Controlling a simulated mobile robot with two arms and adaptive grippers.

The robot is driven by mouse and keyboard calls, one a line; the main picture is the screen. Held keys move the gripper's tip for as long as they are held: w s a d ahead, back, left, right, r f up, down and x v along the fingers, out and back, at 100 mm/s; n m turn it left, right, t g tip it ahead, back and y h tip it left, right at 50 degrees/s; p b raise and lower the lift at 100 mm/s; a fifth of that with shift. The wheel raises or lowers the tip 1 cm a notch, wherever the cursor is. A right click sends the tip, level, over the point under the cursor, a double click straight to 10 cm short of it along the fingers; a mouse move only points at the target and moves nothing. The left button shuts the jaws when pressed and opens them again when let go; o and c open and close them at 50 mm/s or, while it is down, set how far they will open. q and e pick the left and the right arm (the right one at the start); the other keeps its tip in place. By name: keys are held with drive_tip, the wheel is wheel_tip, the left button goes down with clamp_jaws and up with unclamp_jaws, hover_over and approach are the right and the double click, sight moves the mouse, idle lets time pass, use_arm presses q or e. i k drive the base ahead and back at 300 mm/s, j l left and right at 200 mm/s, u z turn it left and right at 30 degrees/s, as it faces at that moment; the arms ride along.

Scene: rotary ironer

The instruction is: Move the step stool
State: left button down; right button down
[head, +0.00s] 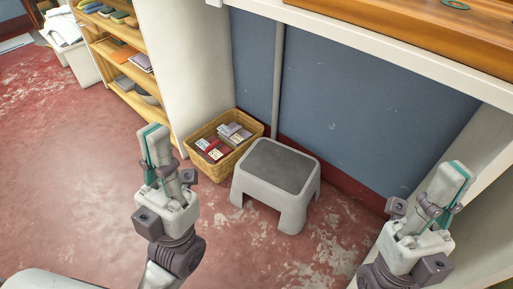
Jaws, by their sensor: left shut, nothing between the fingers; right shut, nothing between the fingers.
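The step stool (276,167) is light grey with a dark grey top. It stands upright on the red floor, close to the blue wall panel under the counter. My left gripper (154,140) is shut and empty, to the left of the stool and apart from it. My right gripper (458,180) is shut and empty, to the right of the stool and apart from it. Nothing hides the stool's top, and its far legs are out of sight.
A wicker basket (255,139) with small boxes stands just left of the stool. A wooden shelf unit (103,46) with folded items is at the upper left. A counter (400,58) overhangs at the upper right. The worn red floor (60,180) at left is clear.

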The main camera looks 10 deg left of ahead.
sight(283, 177)
drive_tip(key=i+j+z, duration=0.1)
drive_tip(key=j+z, duration=0.2)
drive_tip(key=j, duration=0.8)
drive_tip(key=j+z, duration=0.3)
drive_tip(key=j, duration=0.85)
drive_tip(key=i+j, duration=0.1)
drive_tip(key=j, duration=0.4)
drive_tip(key=i+j, duration=0.1)
drive_tip(key=j, duration=0.35)
drive_tip(key=i+j, duration=0.1)
drive_tip(key=j, duration=0.4)
drive_tip(key=i+j, duration=0.1)
drive_tip(key=j, duration=0.4)
